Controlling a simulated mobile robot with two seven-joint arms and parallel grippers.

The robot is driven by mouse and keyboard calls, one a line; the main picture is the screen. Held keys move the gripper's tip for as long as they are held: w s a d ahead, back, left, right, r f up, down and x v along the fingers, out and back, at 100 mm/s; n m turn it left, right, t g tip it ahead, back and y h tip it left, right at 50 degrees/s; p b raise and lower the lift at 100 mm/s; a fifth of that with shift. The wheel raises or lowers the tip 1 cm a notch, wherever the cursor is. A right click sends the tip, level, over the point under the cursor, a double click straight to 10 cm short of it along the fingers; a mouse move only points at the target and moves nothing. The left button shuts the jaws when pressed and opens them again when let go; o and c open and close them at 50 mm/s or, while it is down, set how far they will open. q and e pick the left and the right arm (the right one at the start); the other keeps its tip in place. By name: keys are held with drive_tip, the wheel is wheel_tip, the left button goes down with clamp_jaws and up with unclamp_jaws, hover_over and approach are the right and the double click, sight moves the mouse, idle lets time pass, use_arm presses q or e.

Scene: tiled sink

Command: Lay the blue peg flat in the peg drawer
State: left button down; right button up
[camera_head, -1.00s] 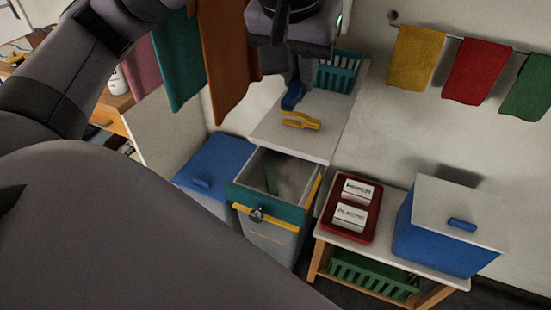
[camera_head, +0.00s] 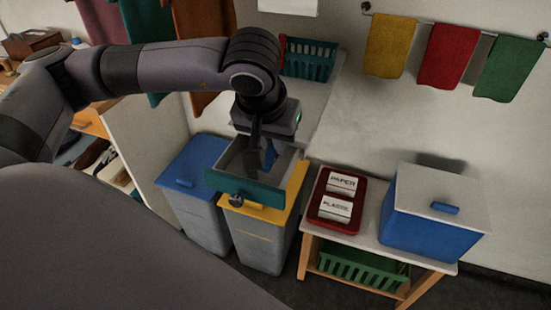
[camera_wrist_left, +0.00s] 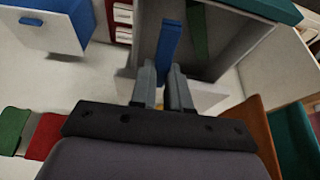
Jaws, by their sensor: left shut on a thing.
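The blue peg (camera_head: 271,156) is between the fingers of my left gripper (camera_head: 262,142), which points down at the open peg drawer. In the left wrist view, the peg (camera_wrist_left: 168,45) sticks out beyond the shut fingertips (camera_wrist_left: 163,78), over the drawer's grey inside. I cannot tell whether it touches the drawer floor. The drawer has a teal front (camera_head: 245,194) with a round dark knob. A green peg (camera_wrist_left: 199,28) lies inside the drawer, beside the blue peg in the wrist view. My right gripper is not in view.
A blue-lidded bin (camera_head: 194,165) and a yellow-lidded bin (camera_head: 275,215) stand below the drawer. A teal basket (camera_head: 309,60) stands behind.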

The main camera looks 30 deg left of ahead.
sight(272, 150)
use_arm(q)
wheel_tip(272, 150, down, 3)
drive_tip(key=shift+f+b, duration=0.1)
drive_tip(key=shift+b, duration=0.65)
drive_tip(key=shift+f, duration=0.15)
drive_tip(key=shift+d, duration=0.1)
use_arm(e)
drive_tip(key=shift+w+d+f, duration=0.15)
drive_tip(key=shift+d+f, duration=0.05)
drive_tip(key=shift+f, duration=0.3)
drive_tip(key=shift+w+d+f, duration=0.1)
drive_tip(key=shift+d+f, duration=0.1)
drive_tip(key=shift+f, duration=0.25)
use_arm(q)
drive_tip(key=shift+f, duration=0.1)
drive_tip(key=c, duration=1.5)
unclamp_jaws()
drive_tip(key=shift+o, duration=0.5)
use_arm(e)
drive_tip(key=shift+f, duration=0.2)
